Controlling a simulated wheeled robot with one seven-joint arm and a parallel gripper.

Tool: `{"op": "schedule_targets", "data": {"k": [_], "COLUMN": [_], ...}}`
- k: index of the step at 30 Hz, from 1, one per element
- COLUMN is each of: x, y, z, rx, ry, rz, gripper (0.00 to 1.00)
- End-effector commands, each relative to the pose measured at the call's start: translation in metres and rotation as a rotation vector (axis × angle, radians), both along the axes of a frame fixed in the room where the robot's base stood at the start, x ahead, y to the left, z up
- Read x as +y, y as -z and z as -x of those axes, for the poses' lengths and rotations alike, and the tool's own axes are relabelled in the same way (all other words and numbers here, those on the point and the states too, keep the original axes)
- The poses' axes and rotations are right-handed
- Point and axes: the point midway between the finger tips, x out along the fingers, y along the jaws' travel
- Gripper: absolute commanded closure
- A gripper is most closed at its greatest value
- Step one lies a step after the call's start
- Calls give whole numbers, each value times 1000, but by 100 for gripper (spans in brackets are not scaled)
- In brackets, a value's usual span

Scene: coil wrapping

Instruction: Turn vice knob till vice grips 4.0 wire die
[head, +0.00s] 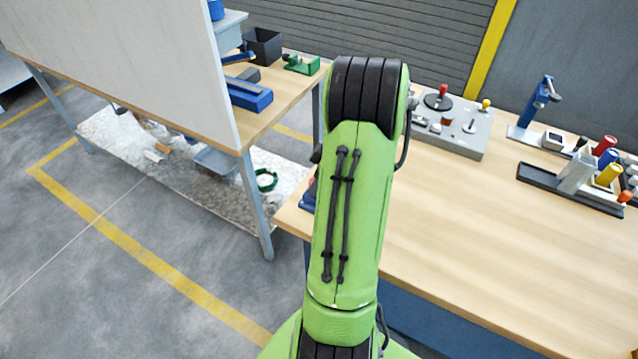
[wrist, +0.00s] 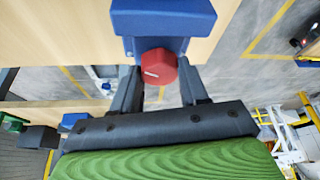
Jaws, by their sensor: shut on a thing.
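The red vice knob (wrist: 158,68) shows in the upper middle of the wrist view, with a small white mark on its face. It sits at the front of the blue vice (wrist: 164,18) at the bench edge. My gripper (wrist: 158,76) has its two dark fingers on either side of the knob and is shut on it. In the head view my green arm hides the gripper and the knob. A small blue part of the vice (head: 308,196) shows left of the arm. I cannot make out the 4.0 wire die or the vice jaws in either view.
The wooden bench (head: 480,240) has a wide clear top. A grey board with knobs (head: 455,125), a blue stand (head: 535,110) and a dark tray (head: 570,190) with coloured pieces stand at its back. Another bench (head: 285,95) stands at left across a gap of floor.

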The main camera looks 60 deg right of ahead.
Motion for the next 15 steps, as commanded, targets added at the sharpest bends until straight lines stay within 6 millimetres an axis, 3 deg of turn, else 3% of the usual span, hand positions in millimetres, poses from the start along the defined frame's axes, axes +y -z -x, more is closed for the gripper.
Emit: {"op": "schedule_targets", "data": {"k": [15], "x": [3], "y": [1], "z": [-1], "rx": [-3], "ry": [487], "rz": [3], "gripper": [87]}}
